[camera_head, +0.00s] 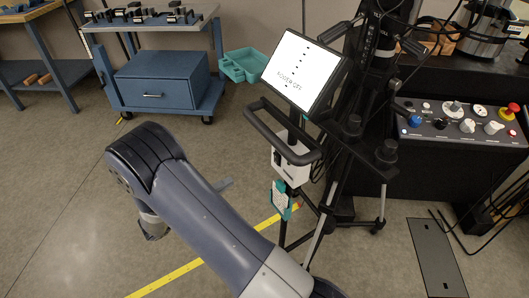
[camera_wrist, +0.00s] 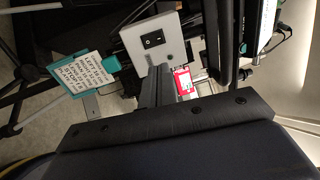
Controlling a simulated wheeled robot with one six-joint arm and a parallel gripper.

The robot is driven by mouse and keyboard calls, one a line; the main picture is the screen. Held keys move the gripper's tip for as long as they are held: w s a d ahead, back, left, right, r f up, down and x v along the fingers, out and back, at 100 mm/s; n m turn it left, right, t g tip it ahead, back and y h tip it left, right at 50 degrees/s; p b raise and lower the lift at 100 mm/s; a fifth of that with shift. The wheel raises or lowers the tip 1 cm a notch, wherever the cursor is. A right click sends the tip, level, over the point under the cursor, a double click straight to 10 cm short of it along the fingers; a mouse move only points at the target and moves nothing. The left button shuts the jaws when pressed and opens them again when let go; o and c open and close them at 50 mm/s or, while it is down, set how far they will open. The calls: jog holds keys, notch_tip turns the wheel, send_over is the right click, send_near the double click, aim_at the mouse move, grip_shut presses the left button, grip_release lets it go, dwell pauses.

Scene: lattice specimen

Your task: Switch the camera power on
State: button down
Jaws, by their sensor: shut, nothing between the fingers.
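A pale box with a black rocker switch (camera_wrist: 153,38) on its face shows at the top middle of the wrist view. The box (camera_head: 291,163) also shows in the head view, mounted on the stand below the tilted screen. My gripper (camera_wrist: 159,72) is shut and empty, its dark fingers pointing toward the box. In the wrist view its tips overlap the box's lower edge, below the switch; whether they touch it I cannot tell. In the head view my arm hides most of the gripper.
A teal-backed card with printed text (camera_wrist: 90,72) hangs left of the box, and a red-and-white label (camera_wrist: 183,82) lies right of the fingers. A black handle bar (camera_head: 285,140) surrounds the stand's front. A control panel (camera_head: 463,122) stands to the right. Floor left of the stand is open.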

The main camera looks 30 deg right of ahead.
aim_at(275, 155)
jog(key=d, duration=0.4)
jog(key=d+r, duration=0.1)
jog(key=d, duration=0.4)
jog(key=w+d, duration=0.1)
jog(key=d, duration=0.3)
jog(key=shift+d+r+b, duration=0.25)
jog(key=shift+r+b, duration=0.05)
jog(key=shift+b, duration=0.05)
jog(key=shift+d, duration=0.15)
jog(key=shift+r, duration=0.2)
